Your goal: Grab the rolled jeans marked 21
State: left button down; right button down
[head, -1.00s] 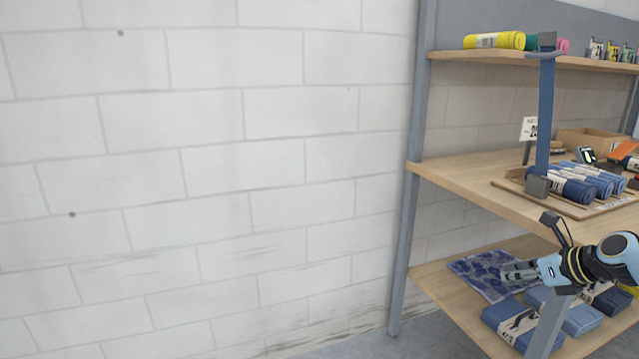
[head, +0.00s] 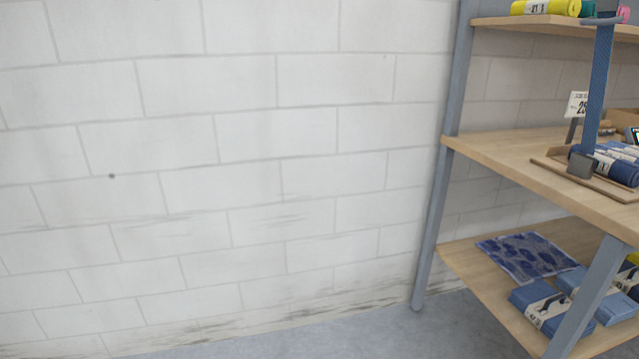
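Several rolled jeans (head: 615,167) in dark and lighter blue with white paper bands lie side by side on a wooden tray (head: 561,162) on the middle shelf at the right. The right part of this row is cut off by the picture edge. The numbers on the bands are too small to read, so I cannot tell which roll is marked 21. Neither of my grippers is in view.
A wooden shelf unit (head: 462,147) with a grey post stands at the right. Its lower shelf holds folded jeans (head: 536,304) and a patterned blue cloth (head: 527,256). A yellow roll (head: 545,7) lies on the top shelf. Bare floor (head: 385,330) lies left of the unit, before a white brick wall.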

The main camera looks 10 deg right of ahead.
aim_at(609, 166)
jog(key=z, duration=1.55)
jog(key=i+z, duration=0.15)
jog(key=i, duration=0.65)
